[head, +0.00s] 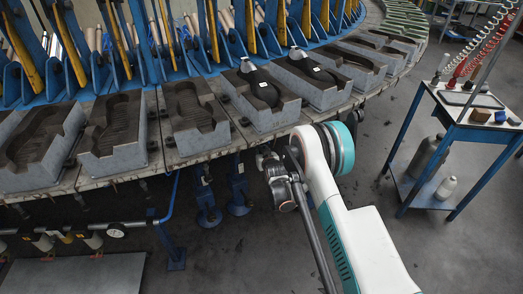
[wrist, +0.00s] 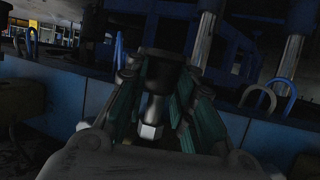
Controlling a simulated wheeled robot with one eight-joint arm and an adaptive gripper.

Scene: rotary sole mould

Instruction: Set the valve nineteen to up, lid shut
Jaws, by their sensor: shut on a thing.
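In the wrist view my gripper (wrist: 160,78) is shut around a dark, round-topped part (wrist: 161,62). Teal-sided fingers press on it from left and right. A pale metal hex piece (wrist: 151,131) shows between the fingers, lower down. I cannot tell whether the dark part is the valve's handle, nor which way it points. No number nineteen is readable. I cannot make out valve nineteen's lid.
Black soles (head: 262,90) lie in two moulds. Blue frames with yellow bars (head: 66,50) rise behind the row. A pipe with a gauge (head: 116,231) runs low at left. A blue-framed cart (head: 470,133) stands at right. Open floor lies between the ring and the cart.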

